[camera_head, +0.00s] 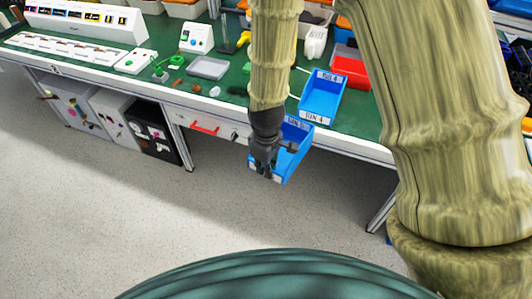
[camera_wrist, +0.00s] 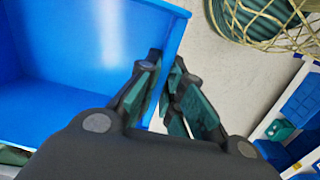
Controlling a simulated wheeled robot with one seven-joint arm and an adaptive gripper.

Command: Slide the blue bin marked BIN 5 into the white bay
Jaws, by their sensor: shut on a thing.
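A blue open-topped bin (camera_head: 293,158) hangs in the air just in front of the bench edge, tilted in the picture. Its label is partly hidden and too small to read surely. My gripper (camera_head: 263,168) is shut on its near left wall. In the wrist view my gripper (camera_wrist: 168,82) has dark fingers on both sides of the blue wall, and the bin (camera_wrist: 90,45) fills the left side and looks empty. A second blue bin (camera_head: 322,100), labelled BIN 4, stands on the bench behind it. I cannot make out the white bay with certainty.
The green bench top (camera_head: 165,95) holds a grey tray (camera_head: 208,68), a white switch box (camera_head: 196,38) and a red bin (camera_head: 350,72). Cabinets stand under its left part. The grey floor (camera_head: 130,210) in front is clear. A white-framed unit (camera_wrist: 262,130) shows at right in the wrist view.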

